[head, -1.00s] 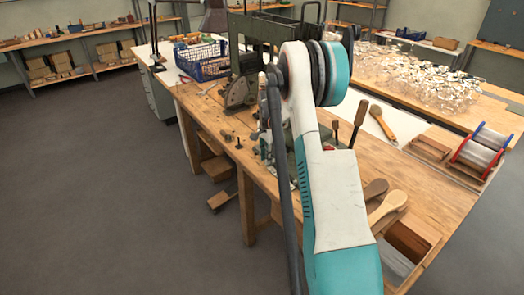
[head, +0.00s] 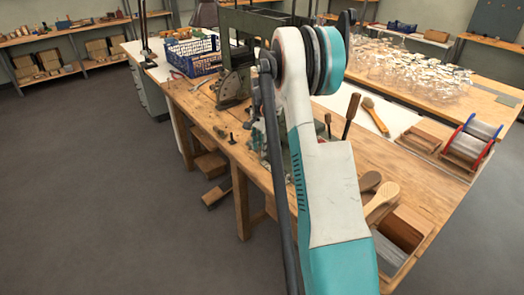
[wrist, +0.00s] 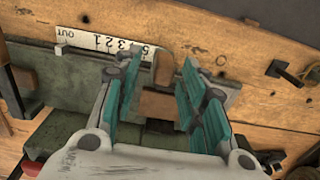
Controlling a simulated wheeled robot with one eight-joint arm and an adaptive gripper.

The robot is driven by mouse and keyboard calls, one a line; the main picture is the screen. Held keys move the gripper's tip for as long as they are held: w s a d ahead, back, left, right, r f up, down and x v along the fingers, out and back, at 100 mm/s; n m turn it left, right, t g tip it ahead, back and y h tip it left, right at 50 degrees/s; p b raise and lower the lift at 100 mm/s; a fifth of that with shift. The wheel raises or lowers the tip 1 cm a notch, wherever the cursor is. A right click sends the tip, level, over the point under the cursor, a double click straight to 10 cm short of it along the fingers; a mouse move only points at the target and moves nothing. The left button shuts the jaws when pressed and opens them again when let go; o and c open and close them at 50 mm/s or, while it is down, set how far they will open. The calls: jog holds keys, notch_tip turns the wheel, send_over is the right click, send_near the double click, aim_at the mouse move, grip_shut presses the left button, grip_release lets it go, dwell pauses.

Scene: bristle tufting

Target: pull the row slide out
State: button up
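In the wrist view, my gripper (wrist: 157,72) is open, its teal-padded fingers spread to either side of a small wooden handle (wrist: 163,66). There are gaps on both sides of the handle, and it does not look gripped. A brown block (wrist: 158,104) shows below the handle between the fingers. A white scale (wrist: 95,42) marked OUT with numbers lies beside the handle on a grey-green metal slide part (wrist: 65,84); I take this as the row slide. In the head view, my arm hides the gripper and the slide.
The wooden bench (head: 345,205) carries a dark green machine frame (head: 237,55), wooden brushes (head: 382,195), a blue crate (head: 190,55) and wire spools (head: 470,143). In the wrist view, a dark hook-like fitting (wrist: 284,74) sits to the right.

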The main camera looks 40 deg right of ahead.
notch_tip(320, 180, up, 9)
jog(key=shift+r, duration=0.2)
dwell(0.4)
